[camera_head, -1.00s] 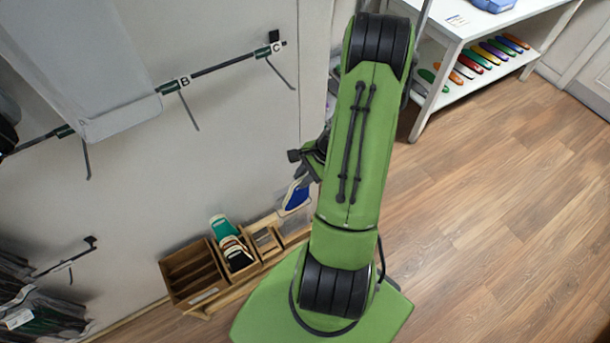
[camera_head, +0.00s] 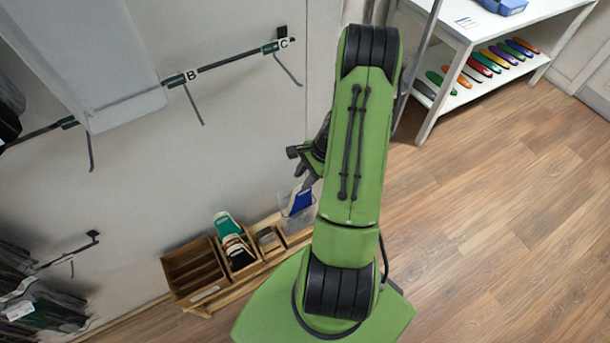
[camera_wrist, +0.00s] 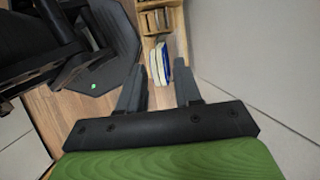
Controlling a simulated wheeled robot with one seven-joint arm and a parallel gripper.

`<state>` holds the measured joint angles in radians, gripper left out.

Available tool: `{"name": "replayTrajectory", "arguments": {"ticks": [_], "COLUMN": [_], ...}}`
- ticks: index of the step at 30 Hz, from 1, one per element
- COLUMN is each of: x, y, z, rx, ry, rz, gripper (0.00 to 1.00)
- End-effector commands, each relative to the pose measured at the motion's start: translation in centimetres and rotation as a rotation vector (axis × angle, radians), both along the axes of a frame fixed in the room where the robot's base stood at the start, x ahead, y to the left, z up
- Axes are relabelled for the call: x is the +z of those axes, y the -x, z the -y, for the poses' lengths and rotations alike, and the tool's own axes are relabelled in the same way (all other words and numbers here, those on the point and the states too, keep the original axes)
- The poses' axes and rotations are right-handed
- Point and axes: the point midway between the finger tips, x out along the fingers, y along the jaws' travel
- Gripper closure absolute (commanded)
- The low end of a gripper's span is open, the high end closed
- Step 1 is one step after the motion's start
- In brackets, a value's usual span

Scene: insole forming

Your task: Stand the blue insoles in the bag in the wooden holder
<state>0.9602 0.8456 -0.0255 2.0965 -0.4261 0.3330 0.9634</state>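The blue insoles in their clear bag (camera_head: 299,201) hang below my gripper (camera_head: 306,178) in the head view, near the right end of the wooden holder (camera_head: 193,268). In the wrist view the bag with its blue and white insoles (camera_wrist: 160,63) lies between the two fingers of my gripper (camera_wrist: 160,72). Compartments of the wooden holder (camera_wrist: 143,22) show just beyond the bag. The upper part of the gripper is hidden behind my green arm in the head view.
Green and dark insoles (camera_head: 228,230) stand in a middle compartment of the holder; the left compartment looks empty. A wall rail (camera_head: 232,60) with labelled hooks is behind. A white shelf (camera_head: 455,105) with coloured insoles stands at the upper right. The floor on the right is clear.

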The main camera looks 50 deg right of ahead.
Motion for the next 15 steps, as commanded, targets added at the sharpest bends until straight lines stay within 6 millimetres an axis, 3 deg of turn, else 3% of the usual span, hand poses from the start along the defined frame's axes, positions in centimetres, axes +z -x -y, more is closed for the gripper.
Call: {"name": "replayTrajectory", "arguments": {"ticks": [3, 11, 15], "x": [0.0, 0.1, 1.9], "y": [0.0, 0.0, 0.4], "z": [0.0, 0.1, 0.7], "rx": [0.0, -0.001, -0.002], "ry": [0.0, 0.001, 0.004], "rz": [0.0, 0.001, 0.003], "gripper": [0.5, 0.5, 0.5]}}
